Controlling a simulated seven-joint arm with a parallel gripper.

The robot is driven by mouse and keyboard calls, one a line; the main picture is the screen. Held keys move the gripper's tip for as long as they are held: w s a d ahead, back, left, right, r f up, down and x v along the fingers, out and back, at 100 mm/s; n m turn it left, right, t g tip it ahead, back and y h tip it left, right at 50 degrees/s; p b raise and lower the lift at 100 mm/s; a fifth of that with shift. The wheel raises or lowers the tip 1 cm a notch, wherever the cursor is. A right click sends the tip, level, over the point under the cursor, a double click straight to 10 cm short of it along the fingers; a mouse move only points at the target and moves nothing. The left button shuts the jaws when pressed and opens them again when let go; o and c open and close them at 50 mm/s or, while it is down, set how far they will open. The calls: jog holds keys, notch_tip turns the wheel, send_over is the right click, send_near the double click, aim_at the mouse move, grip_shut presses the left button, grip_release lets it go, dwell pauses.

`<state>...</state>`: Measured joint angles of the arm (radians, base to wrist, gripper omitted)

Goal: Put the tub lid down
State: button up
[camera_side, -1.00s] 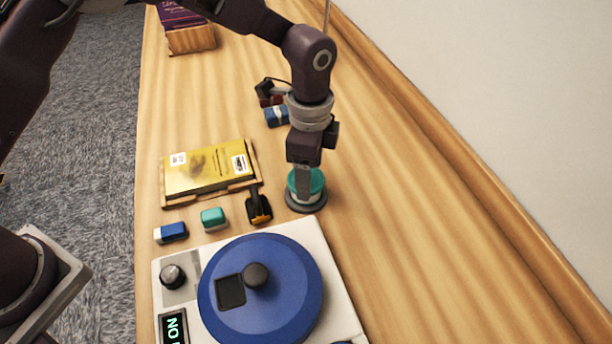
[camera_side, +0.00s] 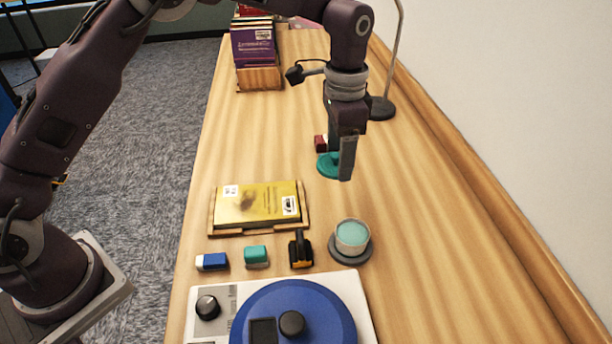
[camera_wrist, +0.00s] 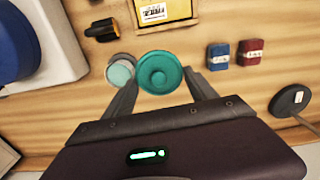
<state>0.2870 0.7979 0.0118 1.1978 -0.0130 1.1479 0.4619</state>
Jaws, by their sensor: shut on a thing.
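The teal tub lid (camera_side: 328,165) is round with a raised rim. It is held by my gripper (camera_side: 346,172) above the table, behind the tub in the side view. In the wrist view the lid (camera_wrist: 160,73) sits between the two fingers of my gripper (camera_wrist: 161,92), which is shut on it. The open tub (camera_side: 352,237) stands on a grey round base with pale teal contents showing. The tub also shows in the wrist view (camera_wrist: 121,72), left of the lid. Part of the lid is hidden behind a finger in the side view.
A machine with a blue disc (camera_side: 295,318) stands at the front. A yellow book (camera_side: 256,204) lies in a wooden tray. Blue (camera_wrist: 218,56) and dark red (camera_wrist: 251,52) blocks lie right of the lid in the wrist view. A lamp stand (camera_side: 380,108) is behind. The table right of the tub is bare.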

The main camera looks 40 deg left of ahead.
aim_at(297, 170)
jog(key=w+a+f+n, duration=0.1)
jog(key=w+a+n, duration=0.2)
jog(key=a+n, duration=0.3)
jog(key=w+a+f+n, duration=0.2)
jog(key=a+n, duration=0.2)
jog(key=a, duration=0.5)
jog(key=shift+n, duration=0.3)
notch_tip(297, 170, down, 10)
jog(key=shift+w+d+r, duration=0.1)
jog(key=o, duration=1.3)
notch_tip(297, 170, up, 12)
